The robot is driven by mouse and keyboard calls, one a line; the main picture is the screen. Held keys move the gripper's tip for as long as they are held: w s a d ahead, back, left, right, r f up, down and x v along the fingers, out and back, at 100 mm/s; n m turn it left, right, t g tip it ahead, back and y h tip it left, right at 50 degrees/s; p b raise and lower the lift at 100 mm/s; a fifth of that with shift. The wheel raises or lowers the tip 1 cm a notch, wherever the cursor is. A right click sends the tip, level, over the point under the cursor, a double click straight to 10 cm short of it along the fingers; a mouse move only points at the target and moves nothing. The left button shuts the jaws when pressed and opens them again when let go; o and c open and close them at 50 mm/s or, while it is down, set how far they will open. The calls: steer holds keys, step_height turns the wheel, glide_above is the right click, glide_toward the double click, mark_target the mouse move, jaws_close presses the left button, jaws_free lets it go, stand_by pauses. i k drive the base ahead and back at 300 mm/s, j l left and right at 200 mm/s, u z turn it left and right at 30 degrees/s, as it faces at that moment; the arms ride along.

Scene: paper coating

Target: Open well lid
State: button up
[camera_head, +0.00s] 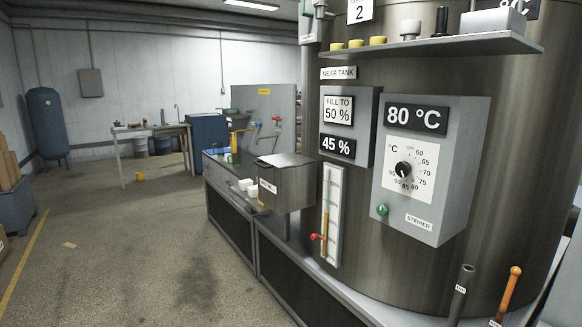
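A grey metal box (288,188) stands on the bench left of the large tank. Its flat dark lid (285,160) lies on top and looks shut. A small white label (268,186) is on its front, too small to read surely, so I cannot tell for certain that this is the well. My gripper is not in view.
The large steel tank (345,55) fills the right, with a control box (450,170) and a sight gauge (332,215) on it. An orange-handled lever (510,290) and a dark post (460,293) stand at the front right. White blocks (246,185) lie left of the box. The floor (130,250) at left is mostly clear.

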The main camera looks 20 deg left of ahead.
mark_target(289, 159)
steer(key=u, duration=0.9)
steer(key=i+j, duration=0.35)
steer(key=i+j+u, duration=0.1)
steer(key=i+j, duration=0.25)
steer(key=i, duration=0.2)
steer(key=i+j+u, duration=0.1)
steer(key=i+j, duration=0.25)
steer(key=i, duration=0.1)
